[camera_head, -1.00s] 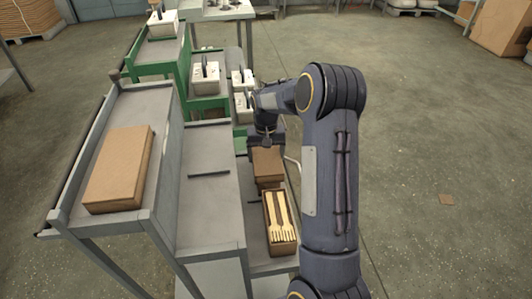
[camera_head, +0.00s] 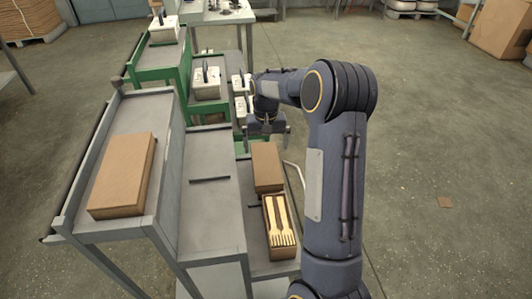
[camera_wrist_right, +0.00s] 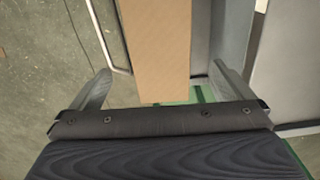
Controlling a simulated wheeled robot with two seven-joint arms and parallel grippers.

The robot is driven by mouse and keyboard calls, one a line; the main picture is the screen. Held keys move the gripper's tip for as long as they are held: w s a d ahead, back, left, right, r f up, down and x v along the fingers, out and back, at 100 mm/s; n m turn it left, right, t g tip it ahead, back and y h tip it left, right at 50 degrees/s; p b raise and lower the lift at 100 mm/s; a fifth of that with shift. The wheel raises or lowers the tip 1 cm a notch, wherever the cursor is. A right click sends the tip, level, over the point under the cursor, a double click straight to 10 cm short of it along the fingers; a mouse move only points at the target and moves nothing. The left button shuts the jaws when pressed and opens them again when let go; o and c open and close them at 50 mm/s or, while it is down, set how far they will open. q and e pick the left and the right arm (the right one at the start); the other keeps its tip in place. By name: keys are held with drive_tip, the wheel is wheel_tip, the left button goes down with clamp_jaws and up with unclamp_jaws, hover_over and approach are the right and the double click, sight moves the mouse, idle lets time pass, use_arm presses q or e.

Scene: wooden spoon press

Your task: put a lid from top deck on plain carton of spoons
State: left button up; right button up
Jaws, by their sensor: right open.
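A brown board stack or box (camera_head: 122,175), likely the lids, lies flat on the top deck (camera_head: 148,104) at left. On the low right deck, an open carton (camera_head: 280,227) shows pale wooden utensils with forked ends. Just behind it is a carton with a plain brown covered top (camera_head: 267,165). My right gripper (camera_head: 267,138) is at the far end of that covered carton. In the right wrist view its open fingers (camera_wrist_right: 162,68) stand apart on both sides of the brown top (camera_wrist_right: 158,45), with nothing gripped. My left gripper is out of view.
The middle deck (camera_head: 208,215) is bare except for a thin dark bar (camera_head: 210,180). Green-framed shelves with white boxes (camera_head: 206,84) stand behind. A pale bent rail (camera_head: 295,172) runs along the right side of the low deck. The floor at right is mostly clear.

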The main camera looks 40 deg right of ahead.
wheel_tip(320, 180, up, 6)
drive_tip(key=p, duration=0.1)
drive_tip(key=s+a+r+n+t+y, duration=0.2)
drive_tip(key=s+a+r+t, duration=0.1)
drive_tip(key=s+a+r, duration=0.65)
drive_tip(key=s+a+f+n+t+y, duration=0.1)
drive_tip(key=s+a+f, duration=0.1)
drive_tip(key=s+a, duration=0.4)
drive_tip(key=s+a+f+n+t, duration=0.1)
drive_tip(key=s+a+f, duration=0.2)
drive_tip(key=s, duration=0.7)
drive_tip(key=a, duration=0.2)
drive_tip(key=shift+s+a+n+t+y, duration=0.3)
drive_tip(key=shift+s+a+n+y, duration=0.1)
wheel_tip(320, 180, up, 15)
drive_tip(key=p, duration=1.5)
drive_tip(key=shift+r, duration=0.15)
